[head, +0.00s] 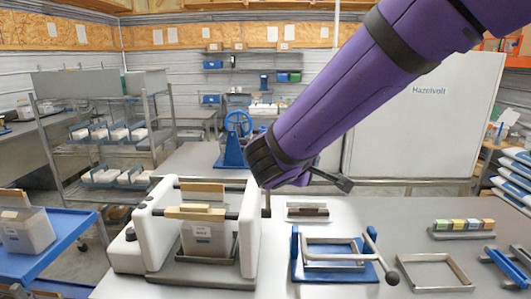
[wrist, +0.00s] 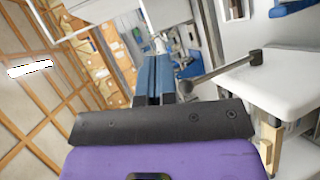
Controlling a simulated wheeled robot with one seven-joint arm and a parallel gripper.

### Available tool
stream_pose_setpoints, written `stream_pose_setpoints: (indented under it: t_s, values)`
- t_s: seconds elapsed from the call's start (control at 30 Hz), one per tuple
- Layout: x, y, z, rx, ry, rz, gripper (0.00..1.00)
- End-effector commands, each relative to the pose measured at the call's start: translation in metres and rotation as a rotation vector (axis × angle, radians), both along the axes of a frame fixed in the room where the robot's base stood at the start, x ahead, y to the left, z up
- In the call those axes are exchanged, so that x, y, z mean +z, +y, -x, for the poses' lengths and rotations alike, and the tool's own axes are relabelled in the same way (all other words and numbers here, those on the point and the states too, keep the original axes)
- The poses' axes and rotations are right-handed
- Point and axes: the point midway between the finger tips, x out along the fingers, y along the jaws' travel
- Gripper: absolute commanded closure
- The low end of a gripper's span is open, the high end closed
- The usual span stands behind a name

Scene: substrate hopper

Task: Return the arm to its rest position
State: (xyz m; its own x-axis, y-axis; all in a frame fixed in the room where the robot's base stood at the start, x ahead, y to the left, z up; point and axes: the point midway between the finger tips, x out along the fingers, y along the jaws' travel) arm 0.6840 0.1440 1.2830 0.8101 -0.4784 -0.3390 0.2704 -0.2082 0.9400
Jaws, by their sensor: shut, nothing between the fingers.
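My purple arm comes down from the upper right in the head view and ends in a black joint above the bench, beside the white-sided machine (head: 254,235). In the wrist view my gripper (wrist: 153,88) shows two blue fingers close together, shut and empty. I cannot make out its fingertips in the head view. The white machine's side with a dark knobbed rod (wrist: 225,68) appears at the right of the wrist view, apart from the fingers.
A blue clamp frame (head: 335,270), a grey frame (head: 435,272) and a row of coloured blocks (head: 463,225) stand on the bench. A blue cart (head: 70,222) with a bin is at left. A blue handwheel device (head: 236,125) stands behind.

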Motion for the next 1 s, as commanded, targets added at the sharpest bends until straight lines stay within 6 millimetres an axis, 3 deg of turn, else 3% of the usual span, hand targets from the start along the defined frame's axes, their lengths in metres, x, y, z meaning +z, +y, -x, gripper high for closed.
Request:
stream_pose_setpoints:
  t_s: [0.03, 0.1, 0.3, 0.4, 0.53, 0.7, 1.0]
  values:
    - [0.006, -0.032, 0.005, -0.071, 0.036, -0.048, 1.00]
    - [0.009, -0.066, 0.016, -0.154, 0.092, -0.109, 1.00]
    - [0.016, -0.147, 0.062, -0.353, 0.226, -0.313, 1.00]
    - [0.018, -0.175, 0.089, -0.430, 0.279, -0.429, 1.00]
    - [0.021, -0.202, 0.127, -0.508, 0.327, -0.586, 1.00]
    - [0.024, -0.220, 0.174, -0.573, 0.354, -0.801, 1.00]
    - [0.031, -0.220, 0.238, -0.596, 0.305, -1.135, 1.00]
